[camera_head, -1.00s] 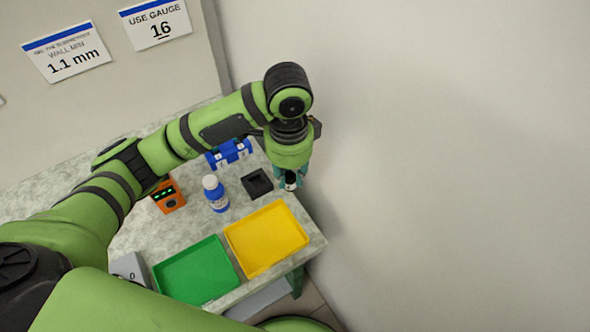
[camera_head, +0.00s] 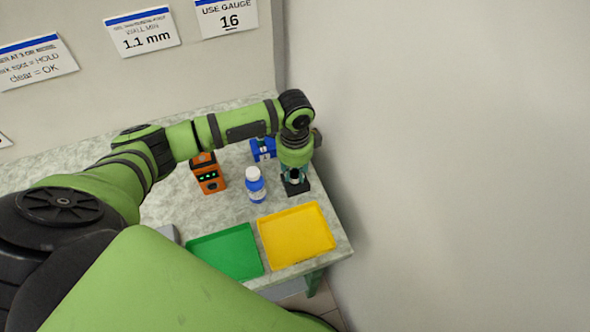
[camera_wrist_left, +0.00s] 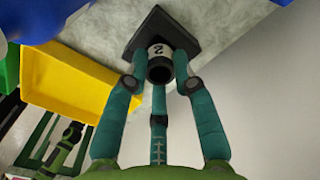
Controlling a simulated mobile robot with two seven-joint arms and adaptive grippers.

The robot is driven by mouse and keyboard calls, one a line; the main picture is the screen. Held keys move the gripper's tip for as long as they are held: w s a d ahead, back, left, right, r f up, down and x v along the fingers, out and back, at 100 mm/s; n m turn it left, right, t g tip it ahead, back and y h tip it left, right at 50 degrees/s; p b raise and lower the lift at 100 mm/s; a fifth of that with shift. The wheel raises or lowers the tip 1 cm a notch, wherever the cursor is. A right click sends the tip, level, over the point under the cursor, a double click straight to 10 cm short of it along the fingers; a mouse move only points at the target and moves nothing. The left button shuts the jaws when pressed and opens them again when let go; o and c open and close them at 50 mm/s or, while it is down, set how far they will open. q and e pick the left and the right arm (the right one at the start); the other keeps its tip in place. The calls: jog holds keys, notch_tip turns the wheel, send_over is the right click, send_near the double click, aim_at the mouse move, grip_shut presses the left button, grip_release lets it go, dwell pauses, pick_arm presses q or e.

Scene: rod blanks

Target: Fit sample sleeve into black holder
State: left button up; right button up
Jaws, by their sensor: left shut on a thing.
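My left gripper (camera_head: 295,176) points down at the black holder (camera_head: 304,187) on the table and hides part of it. In the left wrist view its teal fingers (camera_wrist_left: 159,80) are shut on the sample sleeve (camera_wrist_left: 159,62), a white tube marked 2 with a dark open near end. The sleeve's far end is at the middle of the square black holder (camera_wrist_left: 184,41). I cannot tell how deep the sleeve sits in the holder. My right gripper is not in view.
A blue-and-white bottle (camera_head: 255,187) and an orange device (camera_head: 208,176) with green lights stand left of the holder. A blue rack (camera_head: 262,149) is behind. A yellow tray (camera_head: 296,236) and a green tray (camera_head: 225,253) lie in front. The wall is close on the right.

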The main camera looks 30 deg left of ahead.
pick_arm(q)
jog(key=shift+f, duration=0.5)
jog(key=shift+f, duration=0.1)
jog(key=o, duration=0.8)
jog(key=shift+c, duration=0.2)
notch_tip(320, 180, up, 12)
jog(key=b, duration=0.1)
jog(key=shift+w+d, duration=0.1)
